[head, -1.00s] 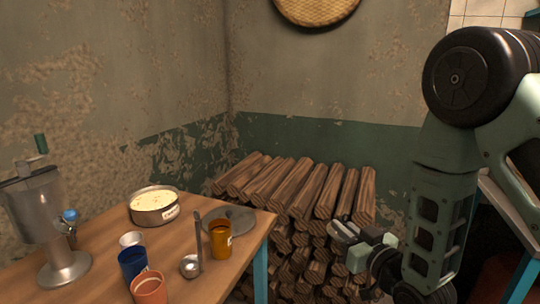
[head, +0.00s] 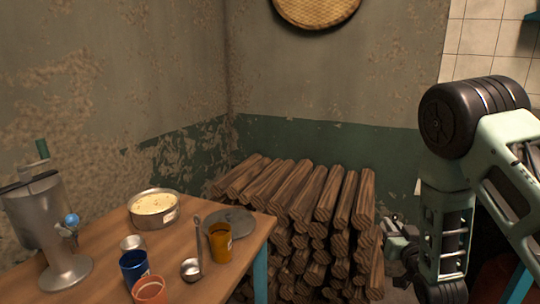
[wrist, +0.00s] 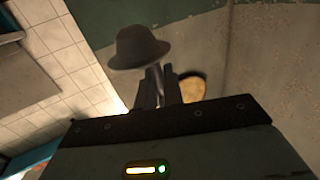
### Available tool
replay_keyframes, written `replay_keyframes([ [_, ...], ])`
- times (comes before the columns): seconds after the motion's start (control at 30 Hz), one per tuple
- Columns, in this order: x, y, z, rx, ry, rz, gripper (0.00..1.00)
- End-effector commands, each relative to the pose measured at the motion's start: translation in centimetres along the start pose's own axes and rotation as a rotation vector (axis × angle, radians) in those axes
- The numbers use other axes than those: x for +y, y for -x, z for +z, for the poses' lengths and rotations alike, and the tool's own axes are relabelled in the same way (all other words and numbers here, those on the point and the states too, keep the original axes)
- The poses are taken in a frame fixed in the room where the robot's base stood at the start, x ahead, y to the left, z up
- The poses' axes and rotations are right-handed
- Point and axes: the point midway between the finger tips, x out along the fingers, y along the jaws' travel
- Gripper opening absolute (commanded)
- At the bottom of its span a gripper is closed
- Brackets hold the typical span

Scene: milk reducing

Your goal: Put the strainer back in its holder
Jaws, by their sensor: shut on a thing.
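The strainer (wrist: 138,47) is a dark, dome-shaped bowl with a rim, seen in the wrist view just beyond my fingertips. In the head view my gripper (head: 395,234) is at the right, in front of the right end of the firewood stack and apart from the table. The strainer cannot be made out there. I cannot identify the strainer's holder in any view.
The wooden table (head: 108,249) carries a metal separator (head: 45,225), a pan of cream (head: 153,207), a grey lid (head: 230,221), a ladle (head: 191,268) and several cups. Stacked firewood (head: 300,205) fills the corner. A woven tray (head: 315,8) hangs on the wall.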

Motion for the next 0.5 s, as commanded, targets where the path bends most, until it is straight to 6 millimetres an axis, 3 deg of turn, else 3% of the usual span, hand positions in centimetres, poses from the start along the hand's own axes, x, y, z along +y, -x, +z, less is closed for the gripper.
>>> replay_keyframes([
  [0.03,0.0,0.0,-1.5,0.001,0.0,0.0,0.0],
  [0.27,-0.1,0.0,-4.3,0.0,0.0,0.0,0.0],
  [0.5,-0.2,0.1,-4.9,-0.002,0.0,0.001,0.0],
])
